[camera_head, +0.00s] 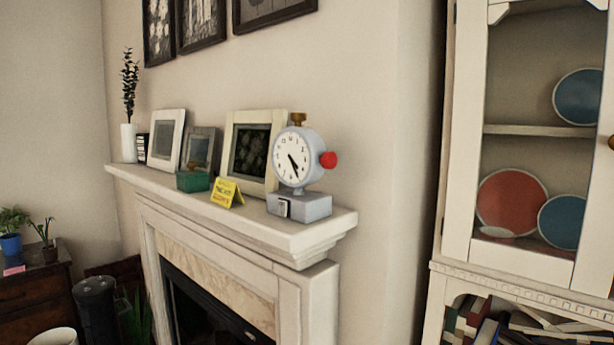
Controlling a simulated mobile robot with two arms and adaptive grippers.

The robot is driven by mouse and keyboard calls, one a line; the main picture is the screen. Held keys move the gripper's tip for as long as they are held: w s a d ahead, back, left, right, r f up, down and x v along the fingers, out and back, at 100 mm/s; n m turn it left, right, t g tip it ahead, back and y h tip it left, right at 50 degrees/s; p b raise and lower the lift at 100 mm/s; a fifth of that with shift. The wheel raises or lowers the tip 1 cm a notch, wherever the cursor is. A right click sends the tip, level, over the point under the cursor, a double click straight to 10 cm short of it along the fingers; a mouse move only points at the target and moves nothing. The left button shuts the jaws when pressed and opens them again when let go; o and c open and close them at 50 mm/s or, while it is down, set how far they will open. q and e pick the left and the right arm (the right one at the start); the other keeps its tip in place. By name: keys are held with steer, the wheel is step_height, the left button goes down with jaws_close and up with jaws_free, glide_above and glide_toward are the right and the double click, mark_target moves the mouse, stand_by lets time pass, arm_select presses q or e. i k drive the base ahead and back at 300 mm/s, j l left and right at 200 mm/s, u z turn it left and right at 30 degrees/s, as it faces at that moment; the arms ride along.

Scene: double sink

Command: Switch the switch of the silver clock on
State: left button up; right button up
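The silver clock (298,160) stands upright near the right end of the white mantel shelf (262,229). It has a round white face with dark hands, a brass knob (297,118) on top and a red round knob (328,160) on its right side. Its grey box base (301,206) carries a small switch (284,208) with a dark frame and light rocker on the front. The switch is too small to tell its position. Neither of my grippers is in view.
Left of the clock stand a yellow folded sign (227,193), a green box (193,181), picture frames (168,140) and a white vase (129,143). A white cabinet (453,160) with plates stands at the right. The wall right of the clock is clear.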

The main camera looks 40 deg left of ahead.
mark_target(283, 205)
steer(key=u, duration=1.35)
